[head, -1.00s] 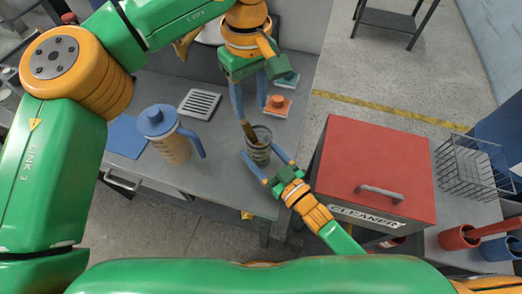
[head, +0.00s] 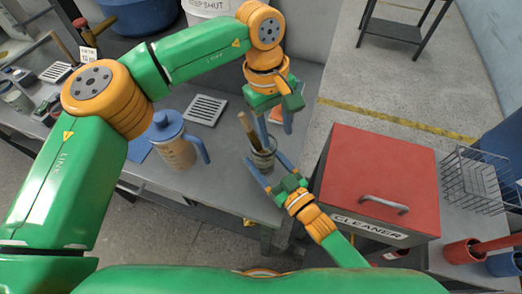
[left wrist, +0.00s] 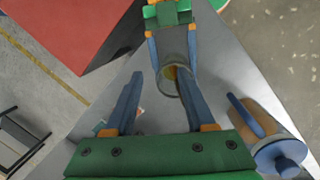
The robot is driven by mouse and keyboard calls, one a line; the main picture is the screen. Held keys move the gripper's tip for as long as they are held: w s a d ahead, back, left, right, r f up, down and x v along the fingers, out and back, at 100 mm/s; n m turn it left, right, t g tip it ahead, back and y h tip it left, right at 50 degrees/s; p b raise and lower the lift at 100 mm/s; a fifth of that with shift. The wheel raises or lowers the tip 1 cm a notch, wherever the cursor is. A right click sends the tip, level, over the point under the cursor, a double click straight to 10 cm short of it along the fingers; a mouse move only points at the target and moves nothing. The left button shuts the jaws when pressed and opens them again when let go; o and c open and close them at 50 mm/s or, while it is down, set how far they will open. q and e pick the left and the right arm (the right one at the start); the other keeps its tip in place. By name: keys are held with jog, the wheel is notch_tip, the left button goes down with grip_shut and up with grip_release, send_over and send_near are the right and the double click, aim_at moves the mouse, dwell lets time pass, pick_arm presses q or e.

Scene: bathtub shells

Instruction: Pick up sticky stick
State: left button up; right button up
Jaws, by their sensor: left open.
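The sticky stick (head: 247,128) is a brown stick that stands tilted in a clear glass jar (head: 263,160), its upper end leaning out to the left. My right gripper (head: 266,161) has its blue fingers on both sides of the jar, and they look pressed to it. My left gripper (head: 275,127) is open and empty, just above and right of the stick.
A blue-lidded jug (head: 175,147) stands left of the jar, near a white slatted dish (head: 207,110). A red-topped cleaner box (head: 380,180) stands close on the right. An orange item (head: 290,115) lies behind the left gripper. The bench front edge is near.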

aim_at(257, 144)
pick_arm(q)
jog(key=s+d+f+n+g+h, duration=0.2)
jog(key=s+d+f+g+h, duration=0.15)
jog(key=s+d+h, duration=1.15)
jog(key=w+a+r+n+t, duration=0.2)
jog(key=w+r+n+t, duration=0.15)
jog(key=n+t, duration=0.5)
jog(key=w+a+r+n+t, duration=0.2)
jog(key=w+r+n+t, duration=0.15)
jog(key=n+t, duration=0.5)
jog(key=w+a+f+n+t+y, duration=0.1)
jog(key=a+f+n+t+y, duration=0.2)
jog(key=a+n+y, duration=0.5)
jog(key=w+a+f+n+t+y, duration=0.1)
jog(key=a+f+n+t+y, duration=0.15)
jog(key=a+n+y, duration=0.5)
jog(key=w+f+m+h, duration=0.1)
jog(key=w+m, duration=0.1)
jog(key=w, duration=0.9)
jog(key=shift+a+f, duration=0.2)
jog(key=shift+a, duration=0.05)
jog(key=shift+m, duration=0.25)
grip_shut()
